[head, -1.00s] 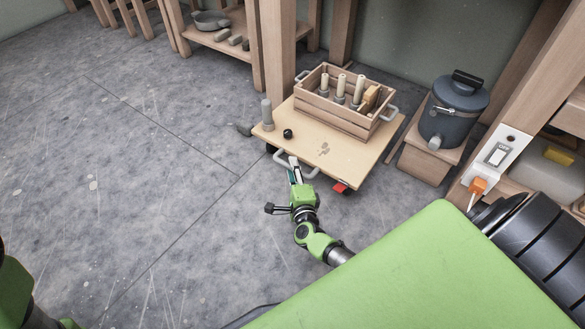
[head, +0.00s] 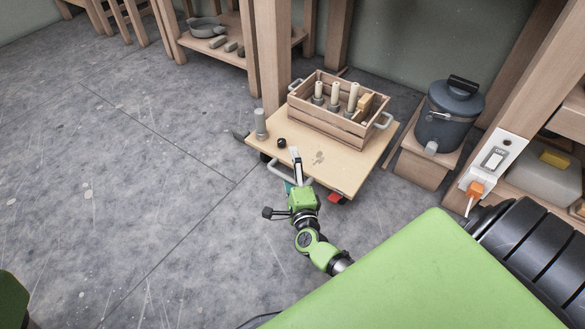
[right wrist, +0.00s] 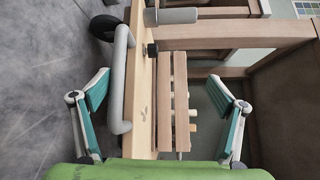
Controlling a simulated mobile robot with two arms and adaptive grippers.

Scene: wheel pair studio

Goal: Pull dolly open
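The dolly is a low wooden board (head: 345,172) on wheels, standing on the floor by a wooden post. Its grey near handle (head: 277,172) sticks out from the near edge. My right gripper (head: 292,168) is at that handle, one finger over the board's edge and the other on the outer side. In the right wrist view my right gripper (right wrist: 160,84) is spread wide. The handle (right wrist: 119,80) and board edge (right wrist: 141,95) lie between its fingers in the picture, nearer the left finger. Contact cannot be told. My left gripper is out of view.
A slatted crate (head: 322,119) with pegs stands on the dolly's back, a grey cylinder (head: 261,124) at its left corner. A post (head: 268,60) stands behind; a dark bucket (head: 449,115) on a wooden stand is at right. Open floor (head: 150,190) lies left and in front.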

